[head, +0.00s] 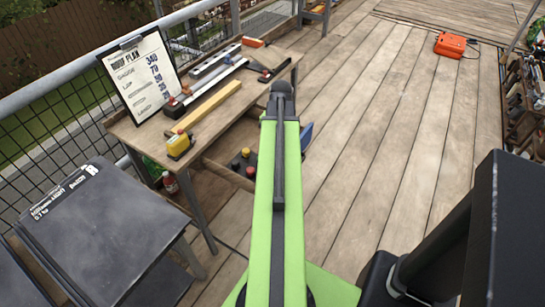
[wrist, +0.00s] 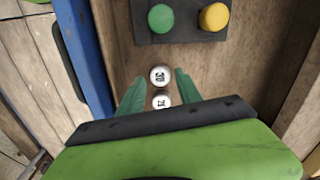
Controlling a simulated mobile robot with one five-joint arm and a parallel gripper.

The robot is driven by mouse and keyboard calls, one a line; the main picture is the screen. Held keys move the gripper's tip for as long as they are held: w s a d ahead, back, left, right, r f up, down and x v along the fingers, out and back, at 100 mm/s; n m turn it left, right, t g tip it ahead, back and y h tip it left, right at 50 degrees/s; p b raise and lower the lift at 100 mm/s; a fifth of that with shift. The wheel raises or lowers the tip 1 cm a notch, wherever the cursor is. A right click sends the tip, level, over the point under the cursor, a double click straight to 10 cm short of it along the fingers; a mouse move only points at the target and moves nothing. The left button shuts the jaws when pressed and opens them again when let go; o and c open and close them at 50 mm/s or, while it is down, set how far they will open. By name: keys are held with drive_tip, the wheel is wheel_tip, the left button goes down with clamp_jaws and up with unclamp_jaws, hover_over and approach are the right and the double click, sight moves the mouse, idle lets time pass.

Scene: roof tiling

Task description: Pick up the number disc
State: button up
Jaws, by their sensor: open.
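Two small white number discs show in the wrist view on a brown wooden surface. The far disc (wrist: 160,76) has dark digits that I cannot read surely. The near disc (wrist: 161,99) has smaller dark marks and lies close to my palm. My gripper (wrist: 158,83) is open, with one green finger to the left and one to the right of the discs. The far disc lies about level with the fingertips; I cannot tell whether anything touches. In the head view my green arm hides the gripper and the discs.
A dark block (wrist: 188,20) with a green knob (wrist: 161,18) and a yellow knob (wrist: 213,17) lies beyond the fingertips. A blue edge (wrist: 87,55) runs along the left. A wooden bench (head: 225,110) holds tools and a clipboard (head: 140,75). Open decking (head: 380,110) lies right.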

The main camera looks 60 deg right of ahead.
wheel_tip(320, 180, down, 2)
drive_tip(key=shift+w+f+b, duration=0.1)
drive_tip(key=shift+f+b, duration=0.1)
drive_tip(key=shift+b, duration=0.3)
drive_tip(key=shift+r, duration=0.2)
clamp_jaws()
wheel_tip(320, 180, up, 10)
drive_tip(key=p, duration=1)
